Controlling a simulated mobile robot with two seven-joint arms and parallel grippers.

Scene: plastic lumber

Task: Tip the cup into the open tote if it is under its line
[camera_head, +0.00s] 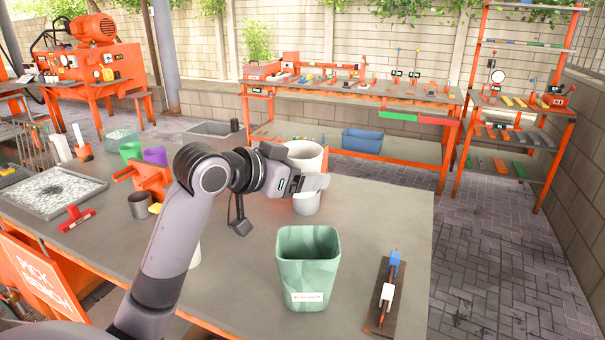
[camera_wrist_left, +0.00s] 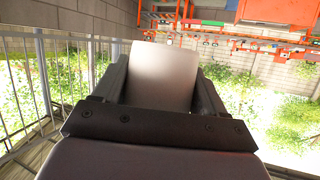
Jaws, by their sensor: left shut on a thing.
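A pale grey cup (camera_head: 306,204) is in my left gripper (camera_head: 312,184), just behind and above the green bin in the head view. My left gripper is shut on it. In the left wrist view the cup (camera_wrist_left: 162,76) fills the space between the two dark fingers (camera_wrist_left: 160,92). The fingers cover part of the cup's top in the head view, and I cannot see a line or its contents. An open green tote (camera_head: 308,262) with a white label stands upright on the bench; its floor is hidden. My right gripper is not in view.
A larger white bucket (camera_head: 306,156) stands behind the cup. A dark board with blue and white pieces (camera_head: 381,300) lies right of the tote. A pebble tray (camera_head: 52,190), a dark cup (camera_head: 139,205) and green and purple cups (camera_head: 131,151) sit left. Bench right of the gripper is clear.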

